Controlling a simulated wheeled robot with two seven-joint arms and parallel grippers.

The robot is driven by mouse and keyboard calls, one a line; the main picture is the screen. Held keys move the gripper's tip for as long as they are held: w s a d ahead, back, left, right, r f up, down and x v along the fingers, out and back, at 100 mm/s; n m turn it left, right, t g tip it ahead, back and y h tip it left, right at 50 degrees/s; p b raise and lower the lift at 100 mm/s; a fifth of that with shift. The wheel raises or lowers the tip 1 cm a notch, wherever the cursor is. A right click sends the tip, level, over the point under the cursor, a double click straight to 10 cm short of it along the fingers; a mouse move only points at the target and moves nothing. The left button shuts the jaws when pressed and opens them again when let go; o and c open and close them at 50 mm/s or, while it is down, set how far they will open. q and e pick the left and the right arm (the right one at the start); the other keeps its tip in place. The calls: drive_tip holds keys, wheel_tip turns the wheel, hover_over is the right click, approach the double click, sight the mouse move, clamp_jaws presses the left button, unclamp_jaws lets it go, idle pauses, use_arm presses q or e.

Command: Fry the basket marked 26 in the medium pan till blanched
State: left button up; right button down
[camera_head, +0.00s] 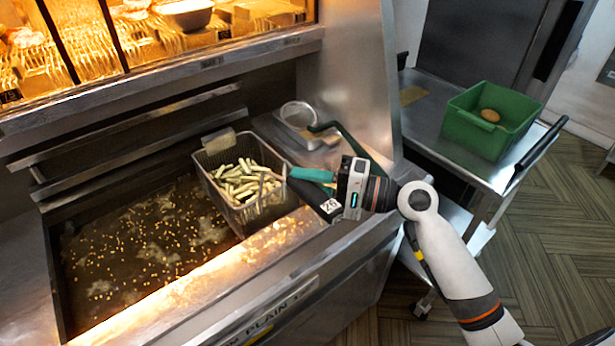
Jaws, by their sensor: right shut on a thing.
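The wire basket (243,216) holds pale, cut fries (244,182) and is at the right end of the frying pan. A white tag marked 26 (329,206) shows at its handle side. My right gripper (312,177) is shut at the basket's handle, to the right of the basket. The pan (125,255) holds dark oil with bubbles and floating bits. I cannot tell how deep the basket's bottom is in the oil. A front label (265,330) reads PLAIN. My left gripper is not in view.
A metal tray with a round strainer (299,114) lies behind the basket. A steel upright panel (345,70) stands behind my right gripper. A green crate (480,135) with a round brown item sits on a steel cart at right. A lit food display is at the back left.

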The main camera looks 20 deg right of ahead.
wheel_tip(320, 180, down, 11)
drive_tip(key=b, duration=0.8)
drive_tip(key=shift+b, duration=0.4)
idle(1.3)
drive_tip(key=shift+r, duration=0.1)
idle(3.1)
